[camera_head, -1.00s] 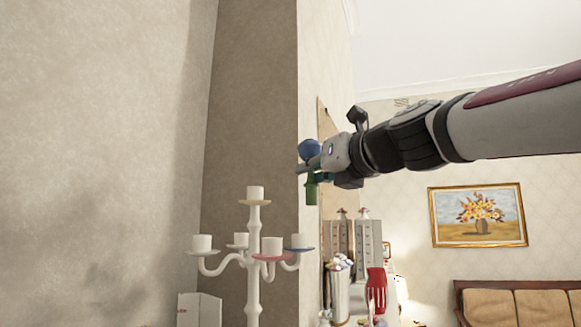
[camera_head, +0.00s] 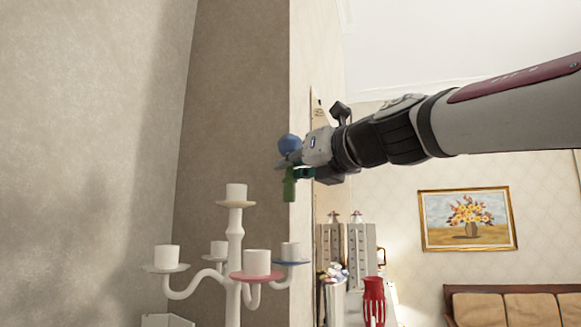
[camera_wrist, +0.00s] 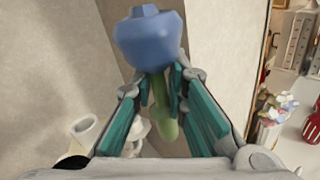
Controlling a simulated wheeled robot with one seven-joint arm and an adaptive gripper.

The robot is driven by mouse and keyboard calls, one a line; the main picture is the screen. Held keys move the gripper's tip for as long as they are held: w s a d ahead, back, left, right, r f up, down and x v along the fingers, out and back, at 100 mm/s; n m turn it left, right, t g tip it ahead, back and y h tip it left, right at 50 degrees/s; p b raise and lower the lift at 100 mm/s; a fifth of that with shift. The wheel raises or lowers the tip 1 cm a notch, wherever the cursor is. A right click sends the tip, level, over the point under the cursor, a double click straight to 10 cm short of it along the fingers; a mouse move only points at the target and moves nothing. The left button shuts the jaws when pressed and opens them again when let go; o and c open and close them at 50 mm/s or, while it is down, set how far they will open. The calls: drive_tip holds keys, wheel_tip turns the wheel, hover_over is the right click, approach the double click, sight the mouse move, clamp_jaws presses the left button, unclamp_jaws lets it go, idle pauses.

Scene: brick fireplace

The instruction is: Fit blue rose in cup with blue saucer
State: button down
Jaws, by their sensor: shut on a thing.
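The blue rose (camera_head: 290,144) has a blue head and a green stem. My gripper (camera_head: 293,172) is shut on its stem and holds it upright in the air. The wrist view shows the rose's blue head (camera_wrist: 150,42) large between the teal fingers (camera_wrist: 163,88). The white candelabra (camera_head: 235,250) stands below and to the left, with several white cups on coloured saucers. The cup (camera_head: 291,251) with the blue saucer (camera_head: 290,263) is on its right arm, below the rose and apart from it. In the wrist view my gripper partly hides the candelabra.
A pink saucer (camera_head: 257,277) with a white cup sits just left of the blue one. A red vase (camera_head: 374,300) and a container with small coloured flowers (camera_head: 333,275) stand to the right. A wall corner is behind the candelabra.

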sight(294, 197)
drive_tip(key=shift+d, duration=0.1)
drive_tip(key=shift+s+f, duration=0.15)
drive_tip(key=shift+f+b, duration=1.6)
drive_tip(key=shift+f, duration=1.2)
drive_tip(key=shift+f+b, duration=1.2)
drive_tip(key=shift+f, duration=0.6)
drive_tip(key=c, duration=1.5)
unclamp_jaws()
drive_tip(key=shift+s, duration=0.1)
drive_tip(key=v, duration=1.2)
